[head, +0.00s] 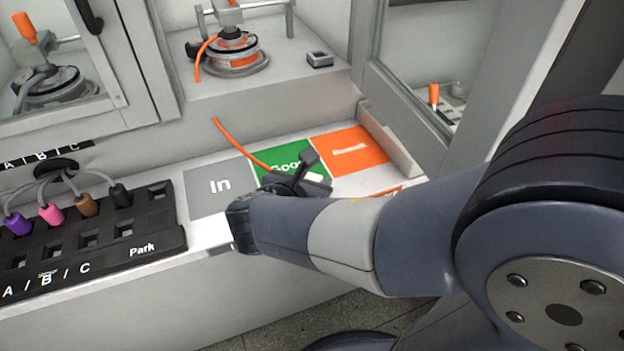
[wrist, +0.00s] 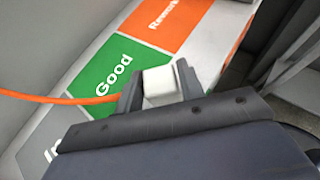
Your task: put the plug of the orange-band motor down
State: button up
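The orange-band motor (head: 232,58) sits clamped in a fixture on the raised ledge in the head view. An orange cable (head: 240,146) runs from its side down to my gripper (head: 306,174). In the wrist view the orange cable (wrist: 60,99) reaches my left finger. My gripper (wrist: 160,86) is shut on a white block-shaped plug (wrist: 160,84), which fills the space between both fingers. It is over the lower right part of the green Good field (wrist: 103,78). I cannot tell whether the plug touches the surface. My arm hides part of the gripper in the head view.
The grey In field (head: 219,187) is left of Good, and the orange Rework field (wrist: 172,22) is on its other side. A black Park rack (head: 95,232) with several coloured plugs stands at left. A glazed enclosure (head: 440,60) rises at right. Much of Good is bare.

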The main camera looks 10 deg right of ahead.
jog(key=o, duration=0.3)
jog(key=shift+r, duration=0.3)
jog(key=p+v, duration=0.4)
jog(key=v, duration=0.8)
jog(key=shift+f, duration=0.1)
dwell(1.0)
